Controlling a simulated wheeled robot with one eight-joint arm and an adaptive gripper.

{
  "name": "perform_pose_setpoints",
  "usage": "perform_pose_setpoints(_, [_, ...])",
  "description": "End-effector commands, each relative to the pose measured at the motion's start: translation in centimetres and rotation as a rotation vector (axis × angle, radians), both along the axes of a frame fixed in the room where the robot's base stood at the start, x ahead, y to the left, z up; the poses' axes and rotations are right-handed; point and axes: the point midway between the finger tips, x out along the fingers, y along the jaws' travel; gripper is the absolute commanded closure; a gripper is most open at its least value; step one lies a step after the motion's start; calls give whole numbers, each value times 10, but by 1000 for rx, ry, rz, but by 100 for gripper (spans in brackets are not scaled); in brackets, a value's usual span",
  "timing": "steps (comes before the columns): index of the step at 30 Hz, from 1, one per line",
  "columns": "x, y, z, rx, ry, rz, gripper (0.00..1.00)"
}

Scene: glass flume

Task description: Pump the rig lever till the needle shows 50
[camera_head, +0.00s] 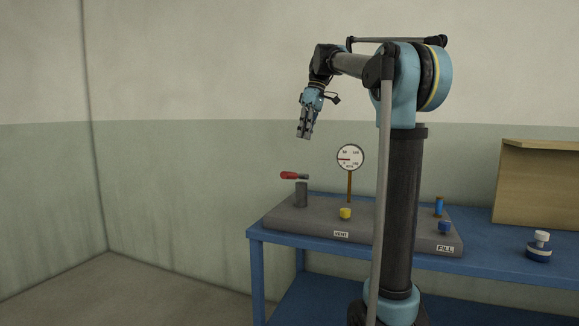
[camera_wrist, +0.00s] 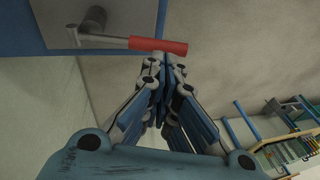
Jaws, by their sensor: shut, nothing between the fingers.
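The rig (camera_head: 375,229) is a grey board on the blue table. Its lever has a red handle (camera_head: 289,175) over a grey post (camera_head: 301,194) at the board's left end. A round white dial (camera_head: 350,158) stands on a brown stem behind; its needle points left, but the reading is too small to tell. My gripper (camera_head: 303,136) is shut and empty, above the lever and apart from it. In the wrist view the red handle (camera_wrist: 158,46) lies just beyond my closed fingertips (camera_wrist: 164,60); I cannot tell the gap.
A yellow knob (camera_head: 345,213) sits by the VENT label, a blue knob (camera_head: 444,227) by the FILL label. A blue cylinder (camera_head: 438,205) stands near the board's right end. A blue-and-white object (camera_head: 540,246) and a wooden box (camera_head: 540,185) are farther right. Floor at left is clear.

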Motion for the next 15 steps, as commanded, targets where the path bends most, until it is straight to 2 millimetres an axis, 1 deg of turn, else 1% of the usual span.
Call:
perform_pose_setpoints(1, [8,6,6,7,3,27,100])
perform_pose_setpoints(6, [20,16,17,25,6,82,100])
perform_pose_setpoints(15, [23,18,19,29,7,95,100])
